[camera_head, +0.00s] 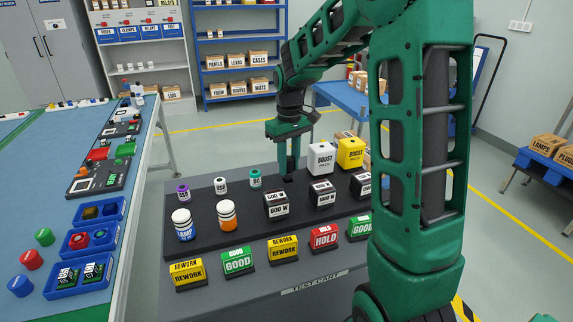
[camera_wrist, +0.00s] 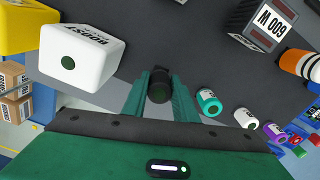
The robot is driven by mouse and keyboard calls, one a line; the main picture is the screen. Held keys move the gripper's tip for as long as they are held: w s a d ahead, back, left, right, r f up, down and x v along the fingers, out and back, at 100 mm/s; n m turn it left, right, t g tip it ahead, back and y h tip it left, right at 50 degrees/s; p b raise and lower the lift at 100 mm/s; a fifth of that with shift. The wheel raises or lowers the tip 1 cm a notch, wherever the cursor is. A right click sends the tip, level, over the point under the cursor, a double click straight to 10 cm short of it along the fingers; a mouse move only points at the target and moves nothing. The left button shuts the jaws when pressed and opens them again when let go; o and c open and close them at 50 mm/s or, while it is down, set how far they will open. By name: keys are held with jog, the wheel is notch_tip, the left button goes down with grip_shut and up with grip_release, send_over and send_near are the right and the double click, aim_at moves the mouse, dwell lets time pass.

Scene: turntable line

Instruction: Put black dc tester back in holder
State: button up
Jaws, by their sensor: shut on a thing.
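My gripper (camera_head: 291,160) is above the far edge of the dark tray (camera_head: 218,183) on the test cart. It is shut on the black DC tester, a small black cylinder (camera_wrist: 160,88) seen end-on between the two green fingers in the wrist view. In the head view the fingers and the tester blend together, so I cannot tell whether its base touches the tray. Purple (camera_head: 183,194), white (camera_head: 220,187) and teal (camera_head: 255,179) testers stand in a row to the left of it. The tester's label and its holder slot are hidden.
A white boost pack (camera_head: 321,158) stands close to the right, with a yellow one (camera_head: 351,153) beyond it. A blue bench (camera_head: 60,190) with small bins is on the left.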

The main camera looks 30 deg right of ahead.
jog(key=shift+f, duration=1.25)
dwell(0.6)
jog(key=o, duration=1.2)
notch_tip(320, 180, up, 11)
jog(key=shift+f, duration=0.15)
jog(key=shift+s+d, duration=0.1)
jog(key=s+f+m, duration=0.1)
jog(key=s+m, duration=0.1)
jog(key=s, duration=0.8)
jog(key=s+d+f+m, duration=0.1)
jog(key=s+f+m, duration=0.1)
jog(key=s, duration=0.9)
jog(key=s+d+f+m, duration=0.1)
jog(key=s+f+m, duration=0.1)
jog(key=s, duration=0.9)
jog(key=shift+s+f+m, duration=0.15)
jog(key=shift+f+m, duration=0.1)
jog(key=shift+m, duration=0.55)
